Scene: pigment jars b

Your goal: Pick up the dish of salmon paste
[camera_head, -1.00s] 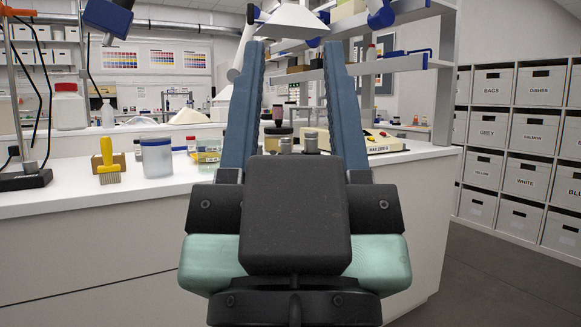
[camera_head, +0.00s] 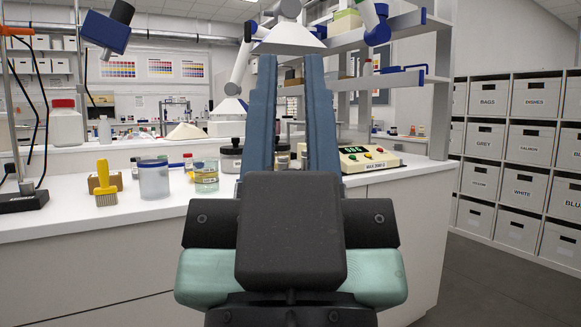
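My gripper (camera_head: 290,62) fills the middle of the view, its two long blue fingers pointing up and away. The fingers stand apart, with the background showing in the gap between them. I see nothing held between them. I cannot make out a dish of salmon paste. Part of the counter behind the fingers and the gripper body is hidden.
On the white counter (camera_head: 60,222) stand a yellow brush (camera_head: 104,185), a lidded tub (camera_head: 154,180), a glass jar (camera_head: 206,177), a dark-lidded jar (camera_head: 231,155) and a scale (camera_head: 368,158). Labelled bins (camera_head: 521,150) line the right; the floor before them is clear.

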